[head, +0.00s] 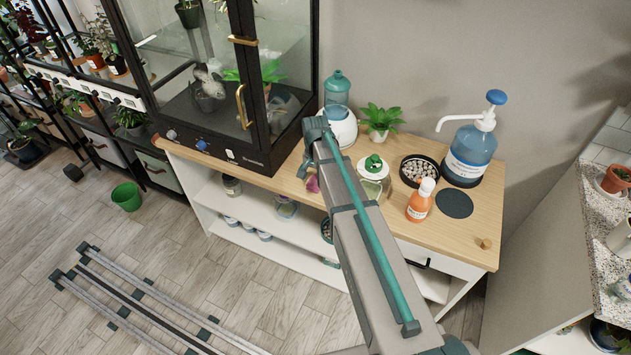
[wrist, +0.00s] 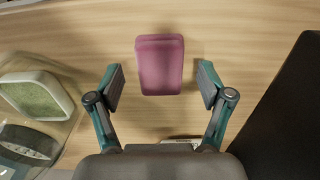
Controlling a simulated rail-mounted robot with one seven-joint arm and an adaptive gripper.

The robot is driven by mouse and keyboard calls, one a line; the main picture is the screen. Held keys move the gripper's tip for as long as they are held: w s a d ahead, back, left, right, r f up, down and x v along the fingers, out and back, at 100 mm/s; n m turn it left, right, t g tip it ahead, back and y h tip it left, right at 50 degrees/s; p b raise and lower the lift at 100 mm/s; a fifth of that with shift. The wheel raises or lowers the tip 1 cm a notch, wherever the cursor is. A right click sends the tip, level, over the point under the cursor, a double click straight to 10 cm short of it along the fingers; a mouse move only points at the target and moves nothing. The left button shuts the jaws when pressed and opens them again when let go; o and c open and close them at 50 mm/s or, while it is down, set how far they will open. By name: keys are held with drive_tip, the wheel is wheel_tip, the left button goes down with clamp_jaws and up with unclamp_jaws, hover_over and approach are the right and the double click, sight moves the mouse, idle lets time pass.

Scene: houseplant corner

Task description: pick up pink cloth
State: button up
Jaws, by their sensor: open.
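The pink cloth (wrist: 160,65) shows in the wrist view as a folded, rounded block lying flat on the wooden worktop (wrist: 225,20). My gripper (wrist: 160,85) is open, with one finger on each side of the cloth and a gap to both. Nothing is held. In the head view a small part of the pink cloth (head: 313,184) shows beside my arm.
A dark cabinet edge (wrist: 290,110) is close on the right in the wrist view. A clear container with a green pad (wrist: 33,97) is close on the left. In the head view a glass cabinet (head: 200,70), an orange bottle (head: 419,203) and a blue pump bottle (head: 471,150) stand on the worktop.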

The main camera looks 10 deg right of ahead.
drive_tip(key=shift+f, duration=0.3)
drive_tip(key=c, duration=1.1)
drive_tip(key=shift+r, duration=0.1)
drive_tip(key=shift+r+b, duration=0.6)
drive_tip(key=shift+r, duration=0.15)
drive_tip(key=s+r+b, duration=0.4)
drive_tip(key=s+r, duration=0.7)
drive_tip(key=s, duration=0.3)
drive_tip(key=w+n, duration=0.1)
drive_tip(key=n, duration=0.1)
drive_tip(key=w+f+n, duration=0.1)
drive_tip(key=n, duration=0.2)
drive_tip(key=w+f+n, duration=0.1)
drive_tip(key=n, duration=0.1)
drive_tip(key=shift+w+f, duration=0.15)
drive_tip(key=shift+w, duration=0.1)
